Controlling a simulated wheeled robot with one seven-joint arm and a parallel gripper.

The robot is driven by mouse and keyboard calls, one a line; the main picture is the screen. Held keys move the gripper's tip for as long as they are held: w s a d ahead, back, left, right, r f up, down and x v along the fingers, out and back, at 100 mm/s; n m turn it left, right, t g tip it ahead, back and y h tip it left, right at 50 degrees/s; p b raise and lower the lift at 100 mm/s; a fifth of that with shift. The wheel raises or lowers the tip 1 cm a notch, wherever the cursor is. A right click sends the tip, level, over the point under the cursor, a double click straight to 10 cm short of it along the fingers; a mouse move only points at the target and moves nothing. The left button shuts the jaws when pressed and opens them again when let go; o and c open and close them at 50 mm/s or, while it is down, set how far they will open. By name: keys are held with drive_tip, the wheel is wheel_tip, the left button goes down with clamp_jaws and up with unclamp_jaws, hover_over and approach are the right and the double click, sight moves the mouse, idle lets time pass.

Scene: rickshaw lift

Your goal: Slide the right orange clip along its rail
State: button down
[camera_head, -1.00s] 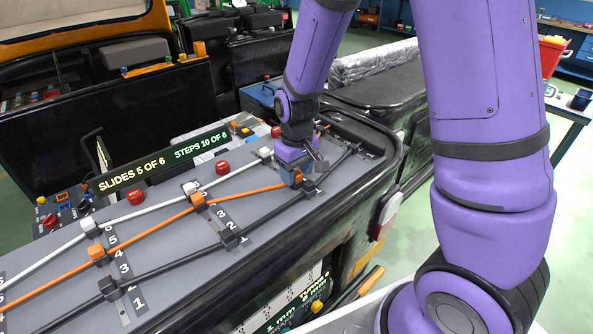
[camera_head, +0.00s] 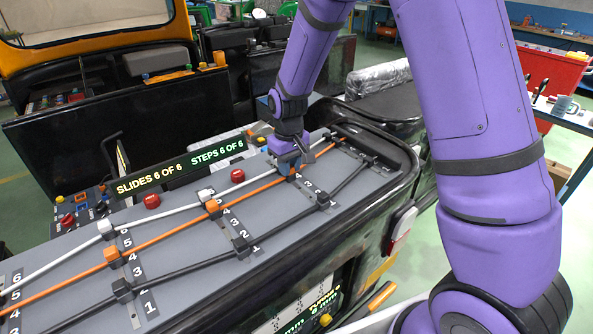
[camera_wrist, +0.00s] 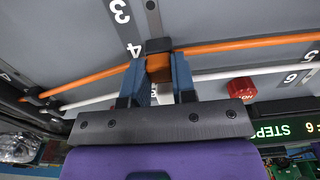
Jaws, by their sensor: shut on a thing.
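The right orange clip (camera_wrist: 158,67) sits between the blue fingers of my gripper (camera_wrist: 160,84) in the wrist view, and the gripper is shut on it. The orange rail runs through it, beside the number 4 on the dark strip. In the head view my gripper (camera_head: 289,166) reaches down on the far right of the grey panel (camera_head: 180,258) and mostly hides that clip. The orange rail (camera_head: 165,236) also carries a middle orange clip (camera_head: 213,209) and a left orange clip (camera_head: 111,254).
A white rail lies behind the orange one, with white clips (camera_head: 105,229). A black rail lies in front, with a right black clip (camera_head: 323,200). Red buttons (camera_head: 237,175) stand behind the rails. A display (camera_head: 180,178) reads "SLIDES 6 OF 6, STEPS 6 OF 6".

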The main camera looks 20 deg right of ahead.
drive_tip(key=c, duration=0.9)
unclamp_jaws()
drive_tip(key=shift+r, duration=0.15)
wheel_tip(320, 180, up, 11)
drive_tip(key=shift+f, duration=0.2)
drive_tip(key=s+d+r+m+t, duration=0.1)
drive_tip(key=s+d+r, duration=0.2)
drive_tip(key=s+r, duration=0.4)
drive_tip(key=s+d+r+m+t, duration=0.1)
drive_tip(key=s+d+r+t, duration=0.15)
drive_tip(key=s+r, duration=0.45)
drive_tip(key=shift+m+t, duration=0.8)
drive_tip(key=shift+t, duration=0.05)
drive_tip(key=s+d, duration=0.1)
drive_tip(key=s, duration=0.4)
drive_tip(key=s+d+r, duration=0.1)
drive_tip(key=s, duration=0.4)
drive_tip(key=s+d+r, duration=0.1)
drive_tip(key=s+d, duration=0.1)
drive_tip(key=s, duration=0.3)
drive_tip(key=shift+s+d+r, duration=0.1)
drive_tip(key=shift+s+r, duration=0.15)
drive_tip(key=shift+s, duration=0.05)
